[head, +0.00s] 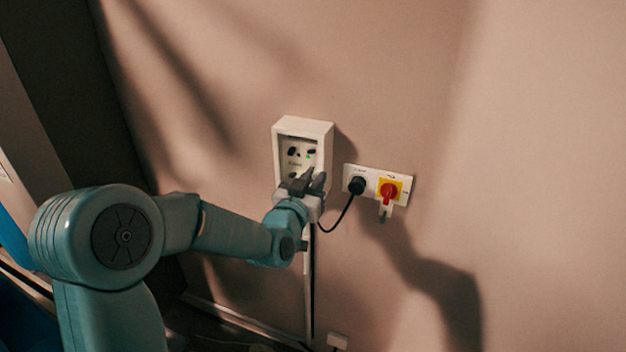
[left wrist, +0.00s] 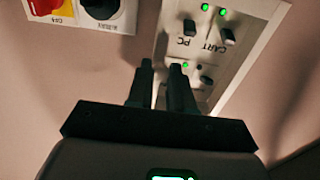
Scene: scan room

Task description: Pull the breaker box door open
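The breaker box (head: 325,140) is a white box on the wall in the head view. Its front shows dark switches and a green light. In the left wrist view the box (left wrist: 228,50) appears upside down, with "CART PC" lettering, black switches and green lights. I cannot make out a separate door or its handle. My left gripper (head: 308,181) is at the lower front of the box and hides part of it. In the left wrist view its two dark fingers (left wrist: 162,68) stand a little apart, with the box's pale edge showing between them; contact is unclear. My right gripper is not in view.
A pale vertical conduit (head: 308,290) runs down below the box. The wall farther right is bare.

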